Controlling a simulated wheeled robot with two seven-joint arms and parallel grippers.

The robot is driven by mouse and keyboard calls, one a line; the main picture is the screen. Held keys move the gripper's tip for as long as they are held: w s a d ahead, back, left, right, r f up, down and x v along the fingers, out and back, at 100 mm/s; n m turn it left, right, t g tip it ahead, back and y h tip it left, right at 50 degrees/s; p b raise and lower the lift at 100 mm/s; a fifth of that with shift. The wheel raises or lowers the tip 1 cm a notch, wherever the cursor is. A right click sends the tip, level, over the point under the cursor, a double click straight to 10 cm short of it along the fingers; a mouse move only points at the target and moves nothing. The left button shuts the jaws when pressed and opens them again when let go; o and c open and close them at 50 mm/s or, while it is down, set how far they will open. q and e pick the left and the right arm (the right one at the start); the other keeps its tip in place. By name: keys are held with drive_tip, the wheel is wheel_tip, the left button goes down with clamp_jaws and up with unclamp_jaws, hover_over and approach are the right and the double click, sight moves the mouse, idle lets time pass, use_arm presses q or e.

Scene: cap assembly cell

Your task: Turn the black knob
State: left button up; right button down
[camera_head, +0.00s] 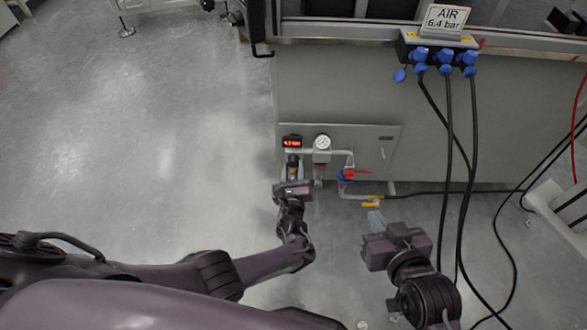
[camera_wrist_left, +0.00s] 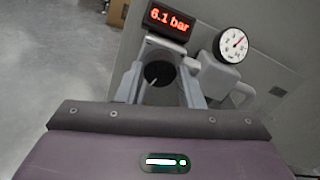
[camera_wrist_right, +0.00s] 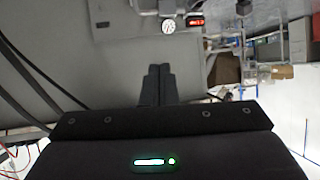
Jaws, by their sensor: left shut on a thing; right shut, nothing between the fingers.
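The black knob (camera_wrist_left: 158,73) is round with a pale mark and sits between the two fingers of my left gripper (camera_wrist_left: 161,82), below the red digital display. The left gripper is shut on the knob. In the head view my left gripper (camera_head: 292,178) is at the panel's left end and hides most of the knob. My right gripper (camera_head: 375,218) is shut and empty, low in front of the panel and right of the valve. Its closed fingers (camera_wrist_right: 157,82) show in the right wrist view.
The red digital display (camera_wrist_left: 168,19) reads 6.1 bar. A round white gauge (camera_wrist_left: 231,45) is beside it. A red-handled valve (camera_head: 349,174) and yellow fitting (camera_head: 372,204) are right of the knob. Black cables (camera_head: 447,140) hang at the right. Floor at left is clear.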

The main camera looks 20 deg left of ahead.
use_arm(q)
drive_tip(key=shift+m, duration=0.6)
use_arm(e)
drive_tip(key=shift+s+f, duration=0.2)
drive_tip(key=shift+f, duration=0.25)
use_arm(q)
drive_tip(key=o, duration=1)
use_arm(e)
drive_tip(key=shift+s, duration=0.1)
use_arm(q)
drive_tip(key=shift+p+v, duration=0.6)
drive_tip(key=shift+v, duration=0.65)
drive_tip(key=shift+p+v, duration=0.8)
drive_tip(key=shift+v, duration=1.85)
use_arm(e)
drive_tip(key=s+d+f+g+h, duration=0.2)
drive_tip(key=s+d+f+g, duration=0.1)
drive_tip(key=s+f+g, duration=0.3)
drive_tip(key=shift+s+d+f+h, duration=0.3)
drive_tip(key=shift+s+f, duration=0.45)
drive_tip(key=shift+s, duration=0.25)
